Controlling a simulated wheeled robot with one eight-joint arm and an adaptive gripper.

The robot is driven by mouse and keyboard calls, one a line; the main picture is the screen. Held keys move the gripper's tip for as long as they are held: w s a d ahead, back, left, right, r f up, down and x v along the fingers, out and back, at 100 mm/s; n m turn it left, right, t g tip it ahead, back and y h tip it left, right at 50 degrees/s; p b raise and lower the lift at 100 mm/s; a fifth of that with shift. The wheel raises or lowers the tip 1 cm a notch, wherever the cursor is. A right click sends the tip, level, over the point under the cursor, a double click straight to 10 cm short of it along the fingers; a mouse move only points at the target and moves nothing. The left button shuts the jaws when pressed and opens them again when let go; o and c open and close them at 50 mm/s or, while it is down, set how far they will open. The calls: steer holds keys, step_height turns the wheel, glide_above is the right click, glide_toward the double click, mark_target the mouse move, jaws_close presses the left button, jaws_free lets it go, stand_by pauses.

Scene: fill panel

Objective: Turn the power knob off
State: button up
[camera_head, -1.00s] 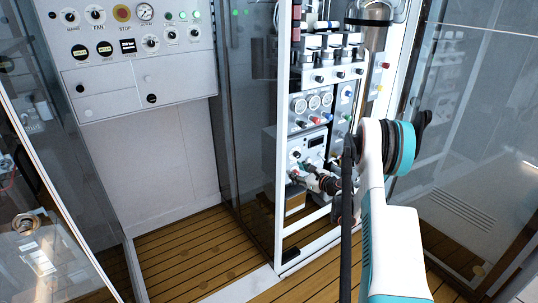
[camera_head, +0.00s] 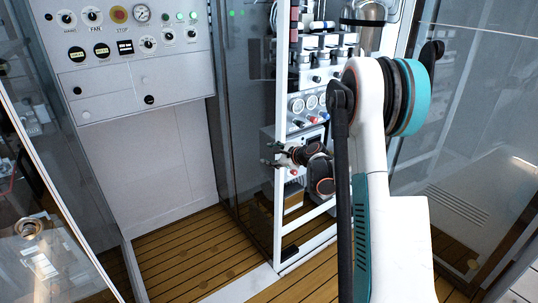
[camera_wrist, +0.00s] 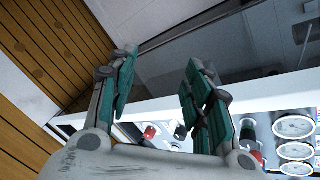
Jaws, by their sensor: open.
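My gripper (camera_head: 272,155) is open and empty in front of the fill panel (camera_head: 318,126), at the left post of its frame. In the wrist view, my gripper's two green-padded fingers (camera_wrist: 162,62) stand apart with floor and a dark glass pane beyond them. A red knob (camera_wrist: 150,132) shows between the fingers, lower down on the panel. A dark knob (camera_wrist: 180,132) is close by, near the right finger. I cannot tell which knob is the power knob. My arm hides part of the panel.
Round gauges (camera_wrist: 294,126) sit on the fill panel. A white frame post (camera_head: 281,190) runs up its left side. A grey control panel (camera_head: 128,58) with small knobs and a stop button hangs at the left. The wooden floor (camera_head: 195,245) between them is clear.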

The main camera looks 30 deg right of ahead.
steer(key=shift+s+a+r+n, duration=0.15)
steer(key=shift+a+r+n, duration=0.15)
steer(key=shift+a+r, duration=0.25)
